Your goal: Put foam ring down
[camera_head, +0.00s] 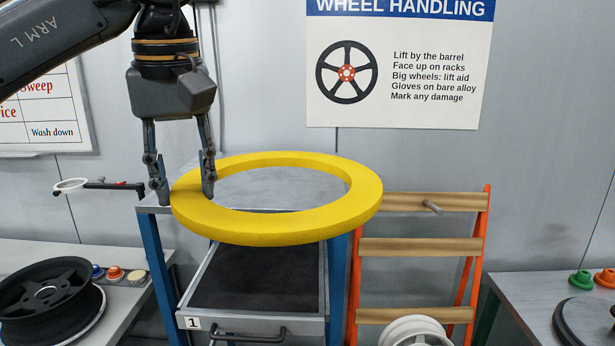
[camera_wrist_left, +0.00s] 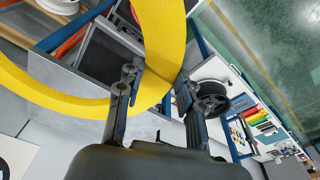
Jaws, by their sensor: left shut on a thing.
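The yellow foam ring (camera_head: 290,230) is large and flat, and lies roughly level in the head view. My left gripper (camera_head: 182,190) comes down from above and is shut on the ring's left side, with one finger on either side of the band. In the left wrist view the ring (camera_wrist_left: 165,40) runs between the two fingers of the left gripper (camera_wrist_left: 160,95). A grey-topped bench with blue legs (camera_head: 152,209) is beneath or behind the ring; I cannot tell whether they touch. My right gripper is not in view.
An open drawer (camera_head: 255,325) with a dark mat juts out below the ring. A rack with an orange frame and wooden bars (camera_head: 420,247) stands to the right. A black wheel (camera_head: 48,298) lies on the left table, and a side table (camera_head: 540,290) stands at the right.

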